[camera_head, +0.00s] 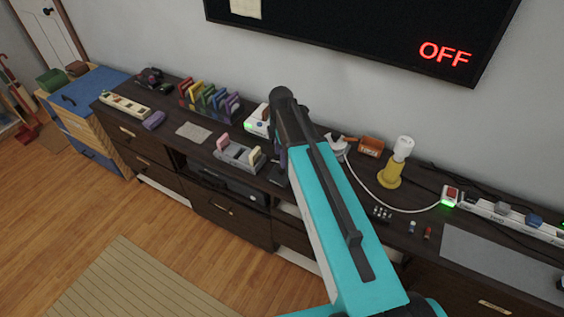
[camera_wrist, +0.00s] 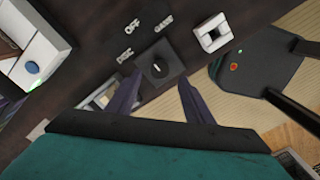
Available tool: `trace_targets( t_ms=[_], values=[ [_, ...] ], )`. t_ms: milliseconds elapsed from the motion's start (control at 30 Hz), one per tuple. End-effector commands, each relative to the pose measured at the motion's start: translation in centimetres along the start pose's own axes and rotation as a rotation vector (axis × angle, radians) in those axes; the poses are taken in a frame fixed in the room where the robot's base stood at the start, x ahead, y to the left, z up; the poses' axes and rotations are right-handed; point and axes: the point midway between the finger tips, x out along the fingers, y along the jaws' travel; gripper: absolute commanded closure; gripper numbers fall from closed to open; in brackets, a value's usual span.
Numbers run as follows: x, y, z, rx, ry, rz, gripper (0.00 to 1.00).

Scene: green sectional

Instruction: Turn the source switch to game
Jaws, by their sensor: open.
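The source switch (camera_wrist: 157,66) is a black square block with a round dial and a short white mark, in the middle of the wrist view. Raised labels OFF (camera_wrist: 132,27), GAME (camera_wrist: 163,21) and DISC (camera_wrist: 125,55) stand around its far side. I cannot tell clearly which label the mark points to. My gripper (camera_wrist: 161,78) is open, with its two purple fingers on either side of the switch's near part; contact is unclear. In the head view my arm hides the switch and most of the gripper. The wall screen (camera_head: 350,35) shows OFF in red.
A white box with a blue button (camera_wrist: 32,67) and a white square frame (camera_wrist: 212,34) flank the switch. On the dark cabinet (camera_head: 165,118) stand a grey slotted holder (camera_head: 240,155), coloured upright pieces (camera_head: 210,100), a yellow lamp (camera_head: 390,175) and a power strip (camera_head: 510,217).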

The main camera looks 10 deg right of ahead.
Motion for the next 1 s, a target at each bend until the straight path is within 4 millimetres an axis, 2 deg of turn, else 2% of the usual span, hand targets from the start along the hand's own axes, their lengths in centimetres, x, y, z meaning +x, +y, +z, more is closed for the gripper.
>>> trace_targets(
  t_ms=[500,967,1000],
  values=[
    [4.3,0.0,0.1,0.001,0.000,-0.001,0.53],
    [4.9,0.0,0.1,0.002,0.000,0.001,0.53],
    [4.9,0.0,0.1,0.002,0.000,0.001,0.58]
  ],
)
